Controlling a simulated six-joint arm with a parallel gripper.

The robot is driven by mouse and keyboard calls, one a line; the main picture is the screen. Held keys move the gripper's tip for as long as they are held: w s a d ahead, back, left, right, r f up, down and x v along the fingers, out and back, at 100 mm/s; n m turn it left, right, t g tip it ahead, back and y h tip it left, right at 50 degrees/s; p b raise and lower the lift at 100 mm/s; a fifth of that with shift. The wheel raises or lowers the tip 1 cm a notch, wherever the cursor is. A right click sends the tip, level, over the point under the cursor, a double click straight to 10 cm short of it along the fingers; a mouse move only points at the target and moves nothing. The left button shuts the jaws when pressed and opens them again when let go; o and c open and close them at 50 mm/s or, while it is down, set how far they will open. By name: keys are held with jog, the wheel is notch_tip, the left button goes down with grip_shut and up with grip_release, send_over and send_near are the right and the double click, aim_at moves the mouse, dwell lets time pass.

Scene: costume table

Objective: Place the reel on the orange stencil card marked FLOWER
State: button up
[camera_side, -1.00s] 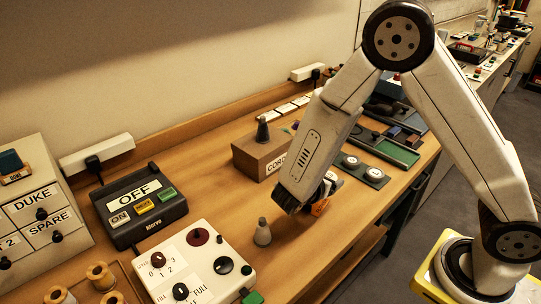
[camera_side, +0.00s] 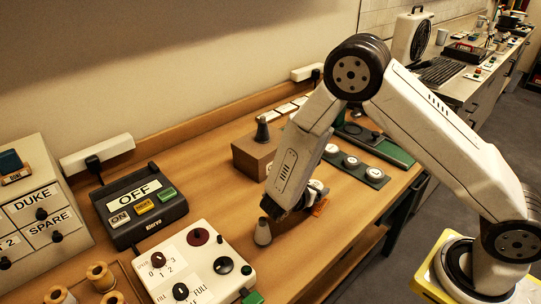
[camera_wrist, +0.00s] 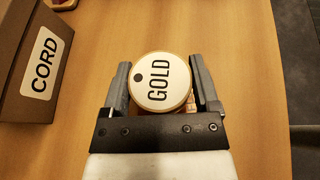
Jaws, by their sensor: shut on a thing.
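The reel (camera_wrist: 160,82) has a round white top that reads GOLD, with a tan rim and a dark hole. It sits between the two dark fingers of my gripper (camera_wrist: 162,88) in the wrist view. A small reddish patch shows beside the reel in the wrist view.
A dark rack with white discs (camera_side: 373,173) lies right. A white control panel (camera_side: 203,258) is front left.

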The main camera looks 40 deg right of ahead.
jog(key=shift+f, duration=1)
jog(key=shift+f, duration=0.15)
jog(key=o, duration=1.1)
jog(key=shift+a+r, duration=0.1)
jog(key=shift+r, duration=0.1)
jog(key=v, duration=1.1)
jog(key=shift+s+a+r, duration=0.1)
jog(key=shift+a, duration=0.3)
jog(key=shift+d, duration=0.1)
